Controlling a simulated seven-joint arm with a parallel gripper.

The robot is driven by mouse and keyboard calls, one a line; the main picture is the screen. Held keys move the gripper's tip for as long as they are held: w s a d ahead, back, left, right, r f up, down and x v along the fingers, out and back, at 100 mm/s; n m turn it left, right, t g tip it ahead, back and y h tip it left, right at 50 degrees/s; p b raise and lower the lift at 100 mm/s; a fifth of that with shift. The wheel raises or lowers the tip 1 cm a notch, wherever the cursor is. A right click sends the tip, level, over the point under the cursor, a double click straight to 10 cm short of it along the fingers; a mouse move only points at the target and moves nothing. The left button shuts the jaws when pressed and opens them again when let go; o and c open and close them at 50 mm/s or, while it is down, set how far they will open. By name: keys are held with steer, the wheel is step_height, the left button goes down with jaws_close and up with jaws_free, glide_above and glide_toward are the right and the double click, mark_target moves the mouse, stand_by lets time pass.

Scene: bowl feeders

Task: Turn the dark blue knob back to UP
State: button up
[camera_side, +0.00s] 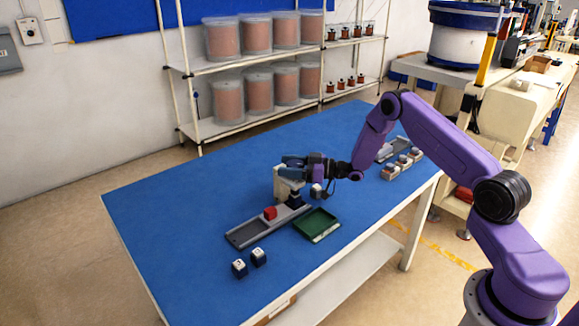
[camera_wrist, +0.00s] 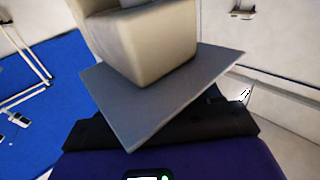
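In the side view, a small dark blue piece (camera_side: 295,201) that may be the knob sits at the right end of a grey tray, beside an upright cream block (camera_side: 281,187). Its pointer and any UP mark are too small to read. My gripper (camera_side: 291,166) lies nearly level above the cream block, pointing left. In the wrist view, a large cream block (camera_wrist: 150,45) fills the top middle, close to the camera, with a flat grey plate (camera_wrist: 150,105) below it. My fingertips are not clear, so I cannot tell their opening.
The grey tray (camera_side: 247,233) holds a red block (camera_side: 270,213). A green tray (camera_side: 317,225) is to its right. Dark cubes with pale tops stand at front left (camera_side: 239,269) and near my gripper (camera_side: 316,191). More blocks (camera_side: 402,161) lie at right. The table's left (camera_side: 160,210) is clear.

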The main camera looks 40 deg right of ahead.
steer(key=c, duration=0.3)
steer(key=shift+n+g+y, duration=0.3)
steer(key=shift+s+a+r+n+g+y, duration=0.1)
steer(key=shift+s+a+n+g+y, duration=0.05)
steer(key=shift+n+g+y, duration=1.05)
steer(key=shift+s+a+n+g+y, duration=0.15)
steer(key=shift+n+g+y, duration=0.7)
steer(key=shift+g, duration=0.65)
steer(key=shift+d, duration=0.1)
steer(key=o, duration=1)
